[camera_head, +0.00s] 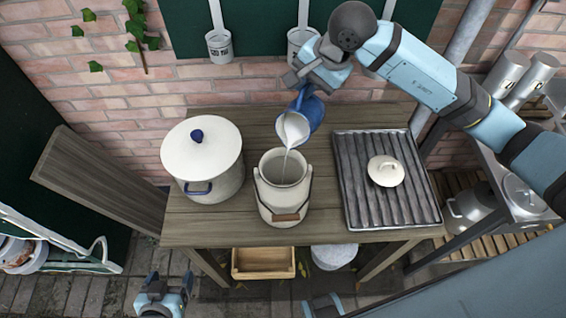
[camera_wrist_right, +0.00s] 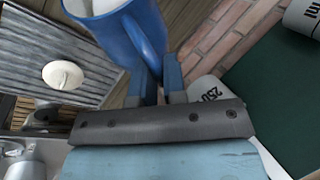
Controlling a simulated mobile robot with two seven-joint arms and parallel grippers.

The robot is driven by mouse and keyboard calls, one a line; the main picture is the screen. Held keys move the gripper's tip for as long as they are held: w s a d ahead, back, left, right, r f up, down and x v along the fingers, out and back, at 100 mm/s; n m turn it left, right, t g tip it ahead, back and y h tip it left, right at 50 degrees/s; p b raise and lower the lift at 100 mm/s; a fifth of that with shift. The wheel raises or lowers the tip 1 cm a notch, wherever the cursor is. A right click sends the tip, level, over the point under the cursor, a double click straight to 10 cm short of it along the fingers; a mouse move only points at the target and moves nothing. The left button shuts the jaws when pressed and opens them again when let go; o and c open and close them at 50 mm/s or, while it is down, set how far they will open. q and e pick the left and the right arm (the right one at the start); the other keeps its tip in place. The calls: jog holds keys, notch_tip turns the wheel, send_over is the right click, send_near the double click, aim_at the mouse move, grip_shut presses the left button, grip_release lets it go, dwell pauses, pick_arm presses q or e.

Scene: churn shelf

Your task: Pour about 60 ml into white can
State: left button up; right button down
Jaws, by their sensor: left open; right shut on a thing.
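A blue jug (camera_head: 312,110) with a white inside is held tilted above the white can (camera_head: 283,203). It also shows in the wrist view (camera_wrist_right: 135,35). A thin pale stream (camera_head: 285,160) runs from the jug's lip into the can's open mouth. The can is cream-white with a wire bail and a wooden grip, and stands upright on the table. The liquid level inside the can cannot be made out. My right gripper (camera_head: 302,88) is shut on the jug's handle. My left gripper (camera_head: 170,279) is open and empty, low in front of the table.
A large white lidded pot (camera_head: 202,155) stands left of the can on the wooden table (camera_head: 235,225). A ridged metal tray (camera_head: 358,195) with a cream lid (camera_head: 386,171) on it lies to the right. Measuring cups (camera_head: 219,46) hang on the wall behind.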

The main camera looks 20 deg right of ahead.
jog(key=shift+s+a+r+t+h+p, duration=0.3)
jog(key=shift+s+a+r+t+p, duration=0.05)
jog(key=shift+r+t, duration=0.1)
dwell(0.8)
jog(key=w+d+f+g+y+b, duration=0.1)
jog(key=f+b, duration=0.1)
jog(key=w+d+f+g+y+b, duration=0.1)
jog(key=f+b, duration=0.1)
jog(key=w+d+f+m+g+y+b, duration=0.1)
jog(key=g+b, duration=0.1)
jog(key=shift+w+f, duration=0.15)
jog(key=shift+f, duration=0.25)
jog(key=shift+w+r+y, duration=0.1)
jog(key=shift+r+y, duration=0.05)
jog(key=shift+y, duration=0.15)
jog(key=shift+d+f+g+y+b, duration=0.1)
jog(key=shift+f+g+y+b, duration=0.25)
jog(key=shift+b, duration=0.2)
jog(key=shift+w, duration=0.15)
